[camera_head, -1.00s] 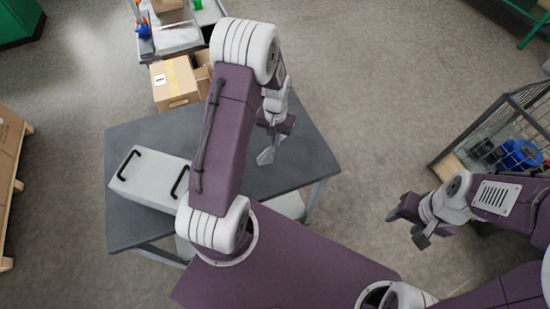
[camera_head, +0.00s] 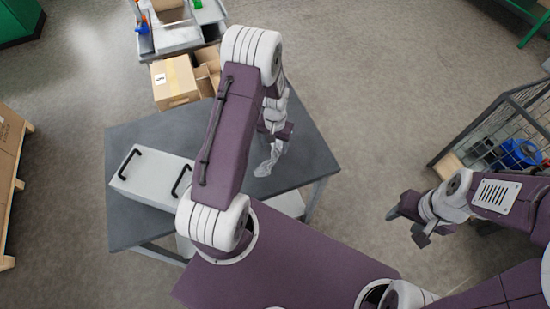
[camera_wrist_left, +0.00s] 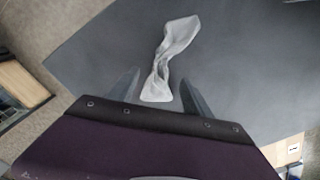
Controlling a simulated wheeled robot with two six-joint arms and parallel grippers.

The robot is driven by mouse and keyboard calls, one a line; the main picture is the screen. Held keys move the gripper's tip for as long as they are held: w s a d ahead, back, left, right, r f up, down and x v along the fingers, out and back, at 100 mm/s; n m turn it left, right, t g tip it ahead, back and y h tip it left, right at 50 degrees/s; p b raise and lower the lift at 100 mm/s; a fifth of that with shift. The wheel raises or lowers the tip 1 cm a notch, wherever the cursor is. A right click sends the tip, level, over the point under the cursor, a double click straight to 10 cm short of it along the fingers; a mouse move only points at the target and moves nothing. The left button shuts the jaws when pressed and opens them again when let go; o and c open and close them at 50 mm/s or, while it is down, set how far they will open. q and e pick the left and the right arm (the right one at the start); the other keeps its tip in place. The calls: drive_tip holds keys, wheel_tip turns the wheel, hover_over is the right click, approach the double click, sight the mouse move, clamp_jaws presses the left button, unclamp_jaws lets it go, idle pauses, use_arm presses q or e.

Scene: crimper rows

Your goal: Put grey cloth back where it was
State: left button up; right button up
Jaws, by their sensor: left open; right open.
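The grey cloth (camera_head: 267,164) is a narrow, crumpled strip over the grey table (camera_head: 312,150), towards its right side. In the left wrist view the cloth (camera_wrist_left: 172,50) stretches away from between my fingers, and its near end is in the gap between them. It seems to lie on the tabletop, though I cannot tell whether its near end is raised. My left gripper (camera_head: 274,146) is open around that near end; its fingers (camera_wrist_left: 160,88) stand apart on both sides. My right gripper (camera_head: 408,228) is open and empty, over the floor right of the table.
A pale grey case (camera_head: 150,178) with two black handles lies on the table's left part. Cardboard boxes (camera_head: 175,82) and a cart (camera_head: 180,38) stand beyond the table. A wire cage (camera_head: 490,125) with blue items stands at the right. The tabletop around the cloth is clear.

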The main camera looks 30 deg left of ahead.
use_arm(q)
wheel_tip(320, 180, up, 9)
drive_tip(key=shift+b, duration=0.4)
idle(0.4)
drive_tip(key=s+d+r+m+t, duration=0.1)
drive_tip(key=s+d+r, duration=0.1)
drive_tip(key=d+r, duration=0.35)
drive_tip(key=s+d, duration=0.2)
drive_tip(key=s, duration=0.9)
drive_tip(key=shift+f, duration=0.3)
